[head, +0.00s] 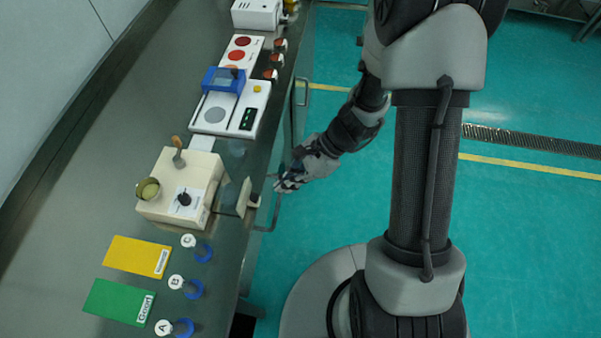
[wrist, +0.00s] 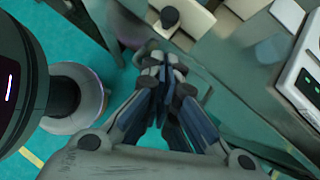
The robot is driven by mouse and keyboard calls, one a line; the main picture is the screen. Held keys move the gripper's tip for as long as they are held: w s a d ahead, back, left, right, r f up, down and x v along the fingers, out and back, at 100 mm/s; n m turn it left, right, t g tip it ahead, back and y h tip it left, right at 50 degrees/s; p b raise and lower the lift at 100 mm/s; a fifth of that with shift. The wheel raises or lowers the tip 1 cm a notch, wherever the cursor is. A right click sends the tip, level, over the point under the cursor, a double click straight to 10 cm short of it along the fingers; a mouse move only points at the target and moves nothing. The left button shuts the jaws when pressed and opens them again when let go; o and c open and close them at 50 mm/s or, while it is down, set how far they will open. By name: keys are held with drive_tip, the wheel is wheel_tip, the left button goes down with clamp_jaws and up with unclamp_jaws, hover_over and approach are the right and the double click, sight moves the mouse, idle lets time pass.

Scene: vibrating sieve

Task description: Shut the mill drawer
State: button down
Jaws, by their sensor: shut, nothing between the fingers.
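The mill (head: 172,190) is a cream box on the bench at left, with a metal cup, a wooden-handled lever and a black dial on top. Its drawer (head: 243,196) stands out from the mill's right side, with a gap between drawer front and body. A black knob (head: 254,200) sits on the drawer front, near the bench edge; a black knob also shows at the top of the wrist view (wrist: 170,17). My gripper (head: 278,184) is shut and empty, just right of and slightly beyond the knob, apart from it. Its closed fingertips show in the wrist view (wrist: 165,62).
A white device with a blue frame (head: 224,80) and several red-and-black knobs stand further back. Yellow (head: 135,255) and green (head: 118,301) cards and several blue-rimmed lettered containers lie in front. A metal rail (head: 273,215) runs below the bench edge.

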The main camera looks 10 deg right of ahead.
sight(248, 179)
drive_tip(key=shift+s+a+f+b, duration=0.1)
drive_tip(key=shift+a+f+b, duration=0.1)
drive_tip(key=shift+a, duration=0.8)
drive_tip(key=shift+s+a+f+b, duration=0.1)
drive_tip(key=shift+a+f+b, duration=0.05)
drive_tip(key=shift+a, duration=0.85)
drive_tip(key=w+a, duration=0.1)
drive_tip(key=a, duration=0.2)
drive_tip(key=w+a, duration=0.1)
drive_tip(key=a, duration=0.2)
drive_tip(key=w+a, duration=0.1)
drive_tip(key=a, duration=0.1)
drive_tip(key=shift+w+a, duration=0.35)
drive_tip(key=shift+a, duration=0.05)
drive_tip(key=shift+d, duration=0.1)
drive_tip(key=shift+w+d+r, duration=0.1)
drive_tip(key=shift+d, duration=0.15)
drive_tip(key=d, duration=0.1)
drive_tip(key=d+r+p, duration=0.1)
drive_tip(key=d, duration=0.1)
drive_tip(key=d+r, duration=0.1)
drive_tip(key=shift+w+d+p, duration=0.2)
drive_tip(key=shift+d+p, duration=0.1)
drive_tip(key=p+v, duration=0.2)
drive_tip(key=v, duration=0.6)
